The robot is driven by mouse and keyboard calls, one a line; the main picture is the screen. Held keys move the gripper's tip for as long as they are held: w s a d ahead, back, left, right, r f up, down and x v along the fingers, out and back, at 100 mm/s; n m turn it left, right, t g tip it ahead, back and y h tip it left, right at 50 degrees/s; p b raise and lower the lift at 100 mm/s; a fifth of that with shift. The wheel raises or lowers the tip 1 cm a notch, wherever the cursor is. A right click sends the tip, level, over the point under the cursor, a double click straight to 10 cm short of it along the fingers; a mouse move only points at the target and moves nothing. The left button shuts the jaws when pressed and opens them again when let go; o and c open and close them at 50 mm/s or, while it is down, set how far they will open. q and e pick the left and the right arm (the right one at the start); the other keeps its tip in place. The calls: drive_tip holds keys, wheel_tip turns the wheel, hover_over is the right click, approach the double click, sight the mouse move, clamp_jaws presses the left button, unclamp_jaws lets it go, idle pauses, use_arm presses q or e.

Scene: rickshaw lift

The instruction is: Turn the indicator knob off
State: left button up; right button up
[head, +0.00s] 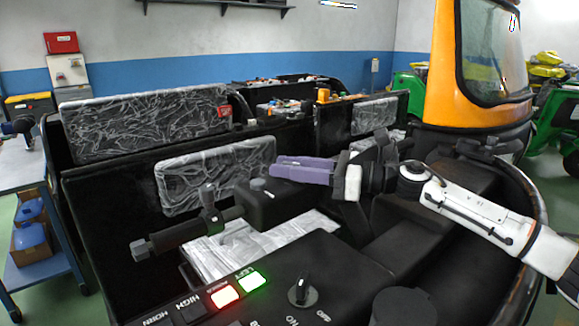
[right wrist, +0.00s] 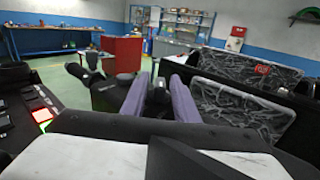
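A black control panel (head: 270,303) at the front bottom carries a black rotary knob (head: 301,291) with "ON" lettering beside it. Next to it are a lit green switch marked LEFT (head: 252,282) and a lit red switch (head: 225,296). A small grey knob (head: 258,184) sits on top of the black box (head: 285,204) at the middle of the handlebar. Which knob is the indicator knob I cannot tell. My right gripper (head: 274,168) is above that box, its purple fingers close to the small knob. In the right wrist view the fingers (right wrist: 160,82) are apart, with dark handlebar parts beyond. My left gripper is out of view.
The handlebar's black grip (head: 177,236) sticks out to the left. Plastic-wrapped seats (head: 215,175) stand behind it. An orange windshield frame (head: 446,60) rises at the right.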

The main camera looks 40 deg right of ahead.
clamp_jaws()
